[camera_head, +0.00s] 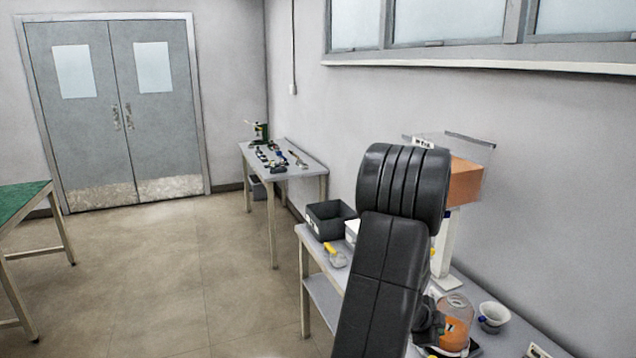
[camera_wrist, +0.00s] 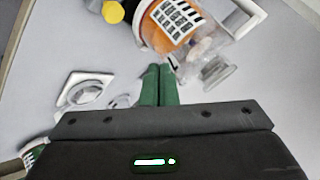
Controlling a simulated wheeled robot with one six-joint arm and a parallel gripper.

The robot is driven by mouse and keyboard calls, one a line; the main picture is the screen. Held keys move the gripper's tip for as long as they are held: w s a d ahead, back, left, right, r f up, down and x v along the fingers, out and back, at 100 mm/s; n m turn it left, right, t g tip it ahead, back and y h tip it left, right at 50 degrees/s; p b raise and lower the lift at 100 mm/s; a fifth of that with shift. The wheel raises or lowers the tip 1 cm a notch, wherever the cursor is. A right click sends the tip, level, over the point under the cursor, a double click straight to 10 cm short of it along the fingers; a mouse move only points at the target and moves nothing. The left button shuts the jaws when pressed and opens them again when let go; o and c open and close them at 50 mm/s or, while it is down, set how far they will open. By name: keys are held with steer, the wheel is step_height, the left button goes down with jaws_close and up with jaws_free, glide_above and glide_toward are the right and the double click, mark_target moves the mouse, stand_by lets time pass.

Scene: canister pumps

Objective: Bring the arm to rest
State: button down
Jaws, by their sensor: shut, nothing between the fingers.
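My arm (camera_head: 378,275) rises bent in front of the right-hand bench in the head view. In the wrist view my gripper (camera_wrist: 159,72) shows as two green fingers pressed together with nothing between them. The fingertips point toward a clear canister with orange contents and a white label grid (camera_wrist: 168,30); I cannot tell how near they are to it. The canister (camera_head: 455,328) also stands on the bench at lower right in the head view. In the head view my arm hides part of the bench, and the fingers cannot be made out.
A white square plate (camera_wrist: 84,90) lies left of the fingers. The floor (camera_head: 170,280) at left is clear.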

steer(key=shift+f+b, duration=2.4)
steer(key=shift+b, duration=0.1)
steer(key=shift+r+p, duration=0.35)
steer(key=shift+p, duration=1.55)
step_height(320, 180, up, 2)
steer(key=shift+r+p, duration=0.1)
steer(key=shift+p, duration=1.1)
step_height(320, 180, down, 2)
steer(key=shift+f+b, duration=0.1)
steer(key=shift+b, duration=1)
steer(key=shift+f+b, duration=0.5)
steer(key=shift+b, duration=1.15)
steer(key=shift+b, duration=0.35)
